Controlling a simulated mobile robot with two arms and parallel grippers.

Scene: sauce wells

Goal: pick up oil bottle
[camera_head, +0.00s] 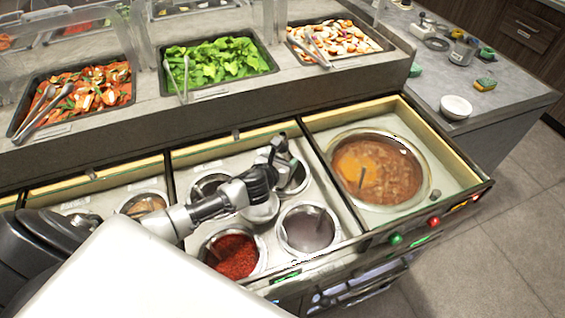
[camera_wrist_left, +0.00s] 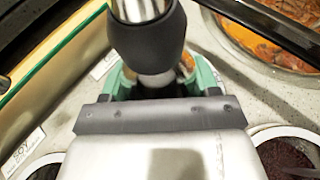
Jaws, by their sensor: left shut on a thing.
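My left gripper (camera_head: 272,162) reaches in from the left over the middle section of sauce wells. In the left wrist view its green fingers (camera_wrist_left: 160,82) are on both sides of an upright thing, shut on it. This looks like the oil bottle (camera_wrist_left: 146,38), with a dark, rounded part and a shiny metal cylinder at the top of the view. Its lower part is hidden by the gripper. In the head view it shows only as a small dark shape at the gripper's tip. My right gripper is not in view.
A large soup pot (camera_head: 376,168) stands to the right. Trays of carrots (camera_head: 95,90), greens (camera_head: 222,62) and sliced vegetables (camera_head: 334,42) line the shelf behind.

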